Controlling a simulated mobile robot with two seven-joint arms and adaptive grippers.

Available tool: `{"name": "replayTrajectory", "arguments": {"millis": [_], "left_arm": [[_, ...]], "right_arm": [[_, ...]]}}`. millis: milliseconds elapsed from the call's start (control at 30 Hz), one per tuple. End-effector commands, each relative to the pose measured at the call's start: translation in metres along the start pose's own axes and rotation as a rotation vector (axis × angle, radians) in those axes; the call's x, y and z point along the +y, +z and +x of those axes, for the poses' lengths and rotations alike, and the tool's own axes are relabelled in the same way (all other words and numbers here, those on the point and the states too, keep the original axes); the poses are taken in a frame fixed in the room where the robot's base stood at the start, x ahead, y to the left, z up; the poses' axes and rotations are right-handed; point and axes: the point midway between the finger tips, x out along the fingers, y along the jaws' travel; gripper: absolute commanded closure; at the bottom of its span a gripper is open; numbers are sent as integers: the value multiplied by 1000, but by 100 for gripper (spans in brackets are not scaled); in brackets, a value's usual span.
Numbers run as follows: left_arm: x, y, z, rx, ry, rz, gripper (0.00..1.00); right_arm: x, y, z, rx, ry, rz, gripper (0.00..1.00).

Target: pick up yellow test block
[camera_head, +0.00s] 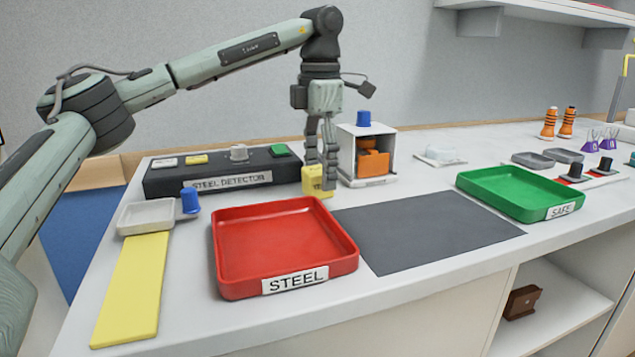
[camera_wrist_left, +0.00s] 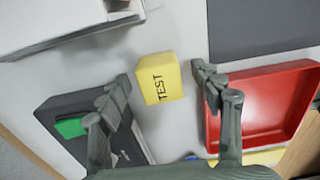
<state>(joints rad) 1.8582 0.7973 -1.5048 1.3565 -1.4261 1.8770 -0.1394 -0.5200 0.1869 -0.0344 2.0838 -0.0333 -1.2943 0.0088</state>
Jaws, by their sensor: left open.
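The yellow test block (camera_head: 314,181) stands on the white table behind the red STEEL tray, at the right end of the steel detector. In the left wrist view the yellow test block (camera_wrist_left: 159,77) shows its TEST label and lies between the two fingertips, with gaps on both sides. My left gripper (camera_head: 325,172) points down over the block, its fingers partly covering it in the head view. The left gripper (camera_wrist_left: 163,82) is open and holds nothing. My right gripper is not seen.
The red STEEL tray (camera_head: 285,248) is in front. The black steel detector (camera_head: 222,178) stands left, and a white box (camera_head: 366,155) with orange parts stands close behind right. A dark mat (camera_head: 425,231) lies clear. The green SAFE tray (camera_head: 520,192) is at right.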

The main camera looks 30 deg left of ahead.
Motion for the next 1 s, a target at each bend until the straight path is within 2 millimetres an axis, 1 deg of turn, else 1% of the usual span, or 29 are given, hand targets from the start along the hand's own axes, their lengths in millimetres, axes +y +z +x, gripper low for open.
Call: {"name": "replayTrajectory", "arguments": {"millis": [33, 100, 333, 367, 800, 1000], "left_arm": [[0, 0, 5, 1, 0, 0, 34], [0, 0, 10, 0, 0, 1, 34], [0, 0, 11, 0, 0, 0, 34], [0, 0, 11, 0, 1, 0, 37], [0, 0, 10, 0, 1, 0, 91], [0, 0, 9, -1, 1, 0, 92]], "right_arm": [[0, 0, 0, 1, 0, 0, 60], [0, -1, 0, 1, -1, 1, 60], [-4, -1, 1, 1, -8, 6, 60], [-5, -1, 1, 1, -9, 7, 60], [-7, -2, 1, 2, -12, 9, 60], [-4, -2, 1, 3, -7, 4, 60]]}}
